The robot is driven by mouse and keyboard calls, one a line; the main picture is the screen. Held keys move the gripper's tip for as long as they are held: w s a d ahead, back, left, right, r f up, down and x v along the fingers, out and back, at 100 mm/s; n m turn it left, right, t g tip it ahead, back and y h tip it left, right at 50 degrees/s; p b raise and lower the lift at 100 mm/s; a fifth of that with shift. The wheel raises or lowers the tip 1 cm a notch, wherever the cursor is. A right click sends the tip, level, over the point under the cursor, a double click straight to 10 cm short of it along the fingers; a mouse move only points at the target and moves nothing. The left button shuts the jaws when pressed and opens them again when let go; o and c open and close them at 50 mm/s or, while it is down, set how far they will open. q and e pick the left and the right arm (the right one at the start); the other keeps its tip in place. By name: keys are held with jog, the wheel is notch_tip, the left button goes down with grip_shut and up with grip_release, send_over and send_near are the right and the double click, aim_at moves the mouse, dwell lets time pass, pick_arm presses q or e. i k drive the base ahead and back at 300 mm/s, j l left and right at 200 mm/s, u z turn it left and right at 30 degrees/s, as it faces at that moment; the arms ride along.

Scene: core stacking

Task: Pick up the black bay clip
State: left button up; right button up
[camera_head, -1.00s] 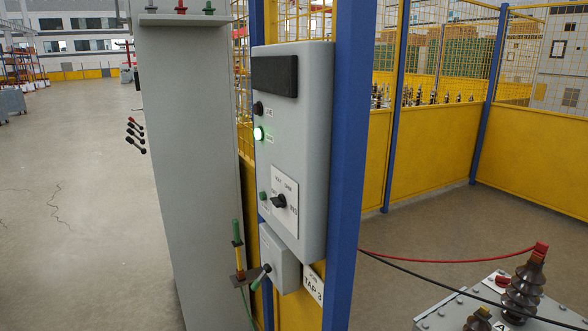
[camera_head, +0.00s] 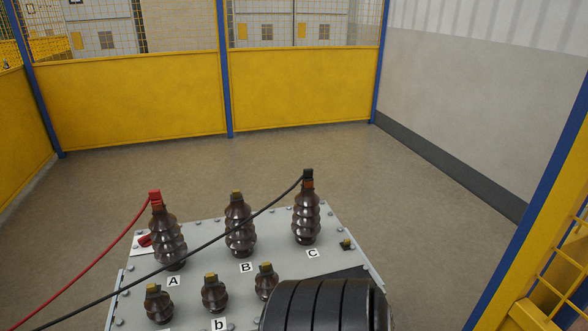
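A black clip (camera_head: 308,174) sits on the top of the dark brown ribbed bushing (camera_head: 306,215) labelled C, at the right of a grey box. A black cable (camera_head: 200,245) runs from this clip down to the lower left, passing in front of the bushings A and B. I take this to be the black bay clip. Neither of my grippers shows in this view.
The grey box top (camera_head: 205,265) also bears bushing B (camera_head: 239,230), bushing A (camera_head: 168,240) with a red clip (camera_head: 155,197) and red cable (camera_head: 90,262), and several shorter bushings. A dark ribbed cylindrical form covers its front right. Yellow fence panels (camera_head: 135,95) stand behind; open floor lies between.

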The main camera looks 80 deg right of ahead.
aim_at(307, 174)
jog(key=z, duration=2.55)
